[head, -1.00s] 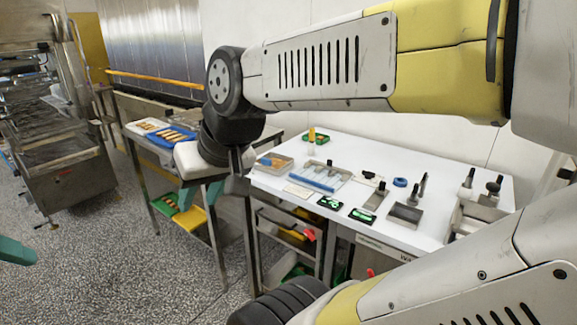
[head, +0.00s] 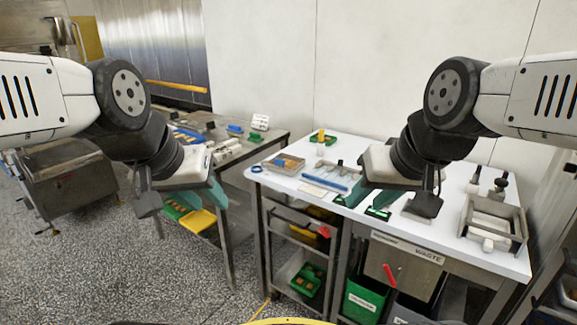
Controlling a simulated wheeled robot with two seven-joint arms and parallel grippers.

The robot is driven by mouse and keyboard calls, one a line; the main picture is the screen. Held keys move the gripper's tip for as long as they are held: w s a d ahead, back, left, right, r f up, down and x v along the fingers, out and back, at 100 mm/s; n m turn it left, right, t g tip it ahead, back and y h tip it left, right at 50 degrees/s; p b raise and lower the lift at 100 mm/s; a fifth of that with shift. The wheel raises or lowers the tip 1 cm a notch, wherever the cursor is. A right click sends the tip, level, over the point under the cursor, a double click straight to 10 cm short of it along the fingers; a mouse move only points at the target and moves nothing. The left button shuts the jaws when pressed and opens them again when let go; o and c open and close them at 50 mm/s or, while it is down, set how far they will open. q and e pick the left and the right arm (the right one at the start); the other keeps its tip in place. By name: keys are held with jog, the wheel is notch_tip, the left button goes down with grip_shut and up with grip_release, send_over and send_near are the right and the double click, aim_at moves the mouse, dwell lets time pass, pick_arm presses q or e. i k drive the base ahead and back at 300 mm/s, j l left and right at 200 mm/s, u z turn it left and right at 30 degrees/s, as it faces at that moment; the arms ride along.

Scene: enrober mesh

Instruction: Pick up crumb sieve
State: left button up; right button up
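I cannot pick out the crumb sieve for certain. A grey metal frame (head: 521,226) with pale parts inside stands at the right end of the white table (head: 400,232) and could be it. My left gripper (head: 183,203) is open and empty, left of the white table and in front of the lower steel side table. My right gripper (head: 391,203) is open and empty. It appears over the middle of the white table, left of the metal frame, and hides some of the items behind it.
A shallow tray (head: 285,158), a blue-edged tray (head: 330,182), a blue ring (head: 256,169) and dark-knobbed tools (head: 499,187) lie on the white table. Green bins (head: 361,300) stand below it. The steel side table (head: 268,143) is at the left.

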aim_at(287, 165)
jog(key=i+u, duration=0.3)
jog(key=i, duration=0.3)
jog(key=i+l+u, duration=0.25)
jog(key=i, duration=0.35)
